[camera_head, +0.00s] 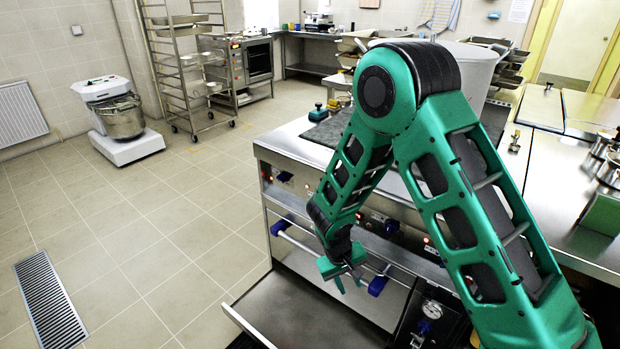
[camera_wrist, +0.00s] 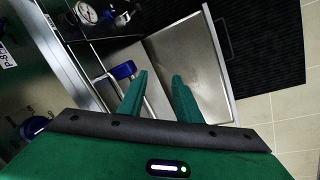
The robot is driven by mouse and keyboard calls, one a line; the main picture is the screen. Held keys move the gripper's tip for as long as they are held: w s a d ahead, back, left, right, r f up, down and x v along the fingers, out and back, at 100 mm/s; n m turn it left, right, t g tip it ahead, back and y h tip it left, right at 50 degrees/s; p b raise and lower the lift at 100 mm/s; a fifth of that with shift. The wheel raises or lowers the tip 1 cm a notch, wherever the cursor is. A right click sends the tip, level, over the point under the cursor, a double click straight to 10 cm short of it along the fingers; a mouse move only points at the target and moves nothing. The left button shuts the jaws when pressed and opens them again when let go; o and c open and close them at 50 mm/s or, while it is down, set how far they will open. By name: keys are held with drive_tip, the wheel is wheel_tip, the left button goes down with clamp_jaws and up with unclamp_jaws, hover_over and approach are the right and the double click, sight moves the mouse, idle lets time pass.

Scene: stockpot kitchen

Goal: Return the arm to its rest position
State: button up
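My green arm rises from the lower right of the head view, bends at a high elbow and reaches down in front of the steel cooking range (camera_head: 285,150). My gripper (camera_head: 348,282) hangs low at the range's front, pointing down above the open, lowered oven door (camera_head: 300,315). In the wrist view my gripper (camera_wrist: 160,82) shows two green fingers apart with nothing between them. Beyond the fingertips lies the steel inner face of the door (camera_wrist: 192,62). The gripper looks close to the front rail with blue brackets (camera_wrist: 124,70); I cannot tell whether they touch.
A grey stockpot (camera_head: 470,62) stands on the range behind my elbow. A pressure gauge (camera_head: 432,309) sits on the front panel, right of the gripper. A steel counter (camera_head: 560,190) is at right. The tiled floor (camera_head: 150,250) at left is clear, with a drain grate (camera_head: 50,300).

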drive_tip(key=s+d+r+m+g, duration=0.1)
drive_tip(key=s+d+r+m, duration=0.25)
drive_tip(key=d+r, duration=0.75)
drive_tip(key=s+d+r+m, duration=0.2)
drive_tip(key=s+d+r, duration=0.2)
drive_tip(key=d+r, duration=0.7)
drive_tip(key=s+d+r+m+y, duration=0.1)
drive_tip(key=s+d+r, duration=0.1)
drive_tip(key=s, duration=0.5)
drive_tip(key=s+d+r+m+y, duration=0.1)
drive_tip(key=s+d+r+m, duration=0.1)
drive_tip(key=s, duration=0.5)
drive_tip(key=s+d+r+m+y, duration=0.1)
drive_tip(key=s+d+r, duration=0.2)
drive_tip(key=s+r, duration=0.3)
drive_tip(key=shift+s+d, duration=0.2)
drive_tip(key=shift+s, duration=0.75)
drive_tip(key=shift+m, duration=0.25)
drive_tip(key=shift+w+f+g, duration=0.25)
drive_tip(key=shift+w+g, duration=0.05)
drive_tip(key=shift+w, duration=0.35)
